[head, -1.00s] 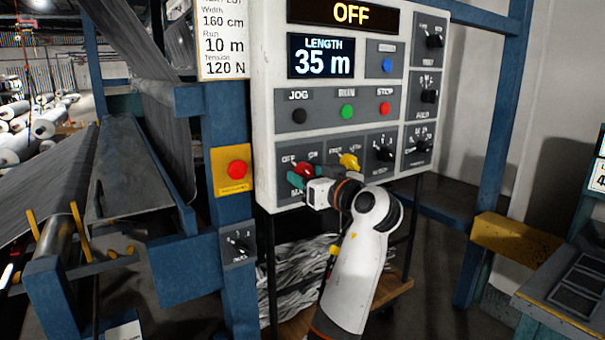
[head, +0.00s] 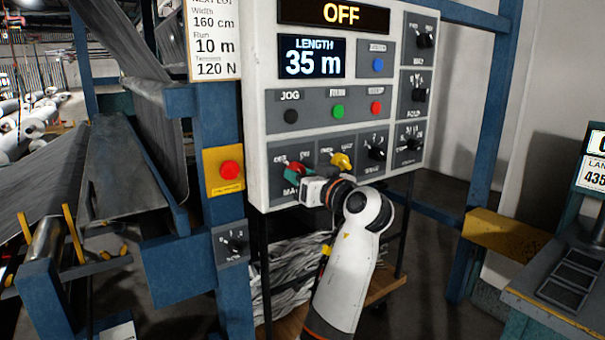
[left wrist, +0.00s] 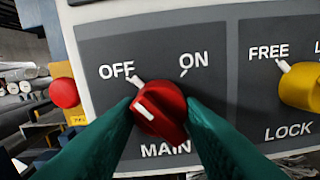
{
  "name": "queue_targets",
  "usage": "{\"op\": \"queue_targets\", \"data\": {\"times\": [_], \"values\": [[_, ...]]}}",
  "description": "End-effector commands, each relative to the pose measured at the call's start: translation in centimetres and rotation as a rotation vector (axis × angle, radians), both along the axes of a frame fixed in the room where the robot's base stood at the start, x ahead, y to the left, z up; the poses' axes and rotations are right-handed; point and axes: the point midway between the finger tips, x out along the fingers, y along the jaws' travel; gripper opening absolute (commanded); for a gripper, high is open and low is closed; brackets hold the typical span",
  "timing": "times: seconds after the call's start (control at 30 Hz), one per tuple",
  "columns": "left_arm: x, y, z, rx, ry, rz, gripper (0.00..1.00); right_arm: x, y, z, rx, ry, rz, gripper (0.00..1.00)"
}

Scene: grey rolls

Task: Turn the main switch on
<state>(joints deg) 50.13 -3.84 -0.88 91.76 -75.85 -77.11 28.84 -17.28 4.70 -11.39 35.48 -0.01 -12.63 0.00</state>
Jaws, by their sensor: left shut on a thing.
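The red main switch (left wrist: 158,110) sits on the control panel between the labels OFF and ON, above the word MAIN. Its white mark points up and left, toward OFF. My left gripper (left wrist: 160,122) has its two green fingers shut on the switch, one on each side. In the head view the same gripper (head: 291,174) reaches the panel's lower left, and the red switch (head: 297,168) shows partly behind its fingers. The display (head: 340,13) at the panel's top reads OFF. My right gripper is not in view.
A yellow lock knob (left wrist: 302,86) is just right of the main switch, near FREE. Jog, run and stop buttons (head: 338,111) are above. A red button (head: 230,169) on a yellow plate is left of the panel. Black knobs (head: 376,152) are to the right.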

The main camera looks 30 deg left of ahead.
Motion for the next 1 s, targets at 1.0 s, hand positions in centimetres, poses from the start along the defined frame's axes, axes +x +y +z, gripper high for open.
{"op": "queue_targets", "data": {"times": [1.0], "values": [[-0.1, 0.1, 0.7, 0.363, 0.872, 0.001, 0.12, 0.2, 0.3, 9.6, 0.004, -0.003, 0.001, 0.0]]}}
